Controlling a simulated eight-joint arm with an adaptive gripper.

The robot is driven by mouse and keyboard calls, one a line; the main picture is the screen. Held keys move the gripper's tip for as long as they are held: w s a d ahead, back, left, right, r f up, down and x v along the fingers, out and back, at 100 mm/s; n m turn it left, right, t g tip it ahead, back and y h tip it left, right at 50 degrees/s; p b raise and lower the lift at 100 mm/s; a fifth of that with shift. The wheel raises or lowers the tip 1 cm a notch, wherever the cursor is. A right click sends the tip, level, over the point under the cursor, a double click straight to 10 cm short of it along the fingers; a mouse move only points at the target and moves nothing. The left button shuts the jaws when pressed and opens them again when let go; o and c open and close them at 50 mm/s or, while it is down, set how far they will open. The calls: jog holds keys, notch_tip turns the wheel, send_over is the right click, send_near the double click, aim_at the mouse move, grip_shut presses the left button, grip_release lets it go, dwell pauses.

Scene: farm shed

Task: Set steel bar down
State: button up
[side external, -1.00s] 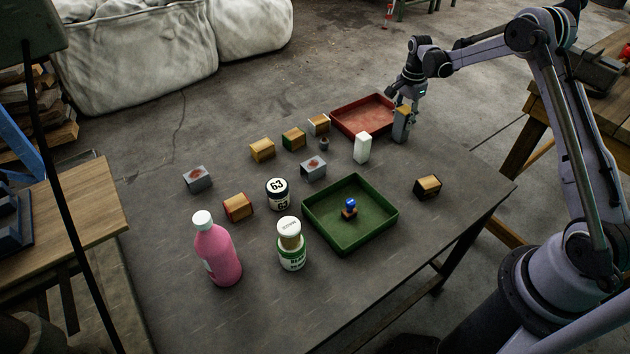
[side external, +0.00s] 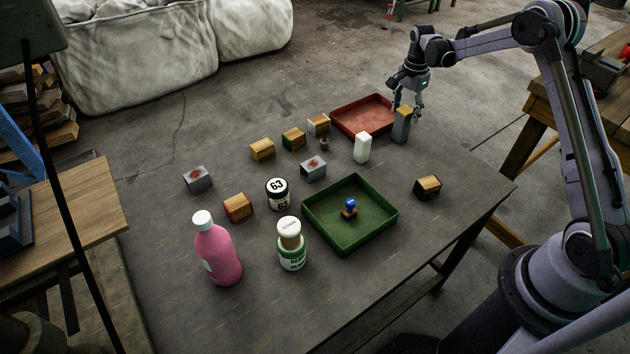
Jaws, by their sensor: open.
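The steel bar (side external: 401,128), a grey upright block with a tan top, stands on the dark table near its far right edge, just right of the red tray. My gripper (side external: 408,108) is open, with its fingers spread around or just behind the top of the bar. I cannot tell whether a finger still touches it. The bar's underside is hidden, but it looks upright on the tabletop.
Near the bar are the red tray (side external: 364,117) and a white block (side external: 362,148). A green tray (side external: 350,238) holds a blue-knobbed stamp (side external: 350,206). Several blocks, jars and a pink bottle (side external: 217,252) stand further left. A dark-faced wooden block (side external: 428,187) sits at right.

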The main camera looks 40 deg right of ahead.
notch_tip(320, 180, up, 9)
jog(key=shift+f, duration=0.15)
jog(key=shift+a+r, duration=0.2)
jog(key=shift+r, duration=0.35)
jog(key=s+a+r+n+t, duration=0.3)
jog(key=s+a+r+n, duration=0.7)
jog(key=a, duration=0.3)
jog(key=s+a+f+n+t, duration=0.1)
jog(key=s+a+n+t, duration=0.1)
jog(key=s+a+n, duration=0.2)
jog(key=s+a+f+n+t, duration=0.1)
jog(key=s+a+n, duration=0.3)
jog(key=s, duration=0.6)
jog(key=shift+s+a+f+t, duration=0.15)
jog(key=shift+a+t, duration=0.45)
jog(key=shift+a, duration=0.15)
